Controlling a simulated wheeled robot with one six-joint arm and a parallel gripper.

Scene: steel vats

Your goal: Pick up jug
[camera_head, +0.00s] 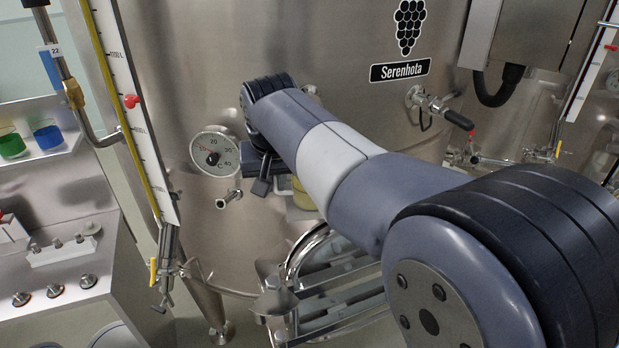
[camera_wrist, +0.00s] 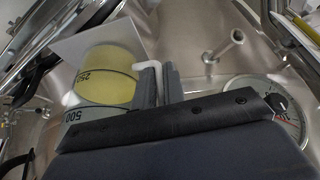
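The jug (camera_wrist: 108,82) is clear, holds yellow liquid and has dark 250 and 500 marks. Its white handle (camera_wrist: 150,66) points toward my gripper (camera_wrist: 160,85), whose two grey fingers stand close on either side of it, with almost no gap. In the head view only a yellow part of the jug (camera_head: 302,196) shows, below my arm, which hides the rest. My gripper (camera_head: 262,178) is in front of the vat there, its fingertips partly hidden.
The steel vat (camera_head: 350,90) rises close behind, with a round thermometer (camera_head: 215,151), a small spout (camera_head: 229,198) and a valve (camera_head: 440,106). An open round hatch (camera_head: 310,250) is below. A side bench (camera_head: 70,258) with several fittings is at left.

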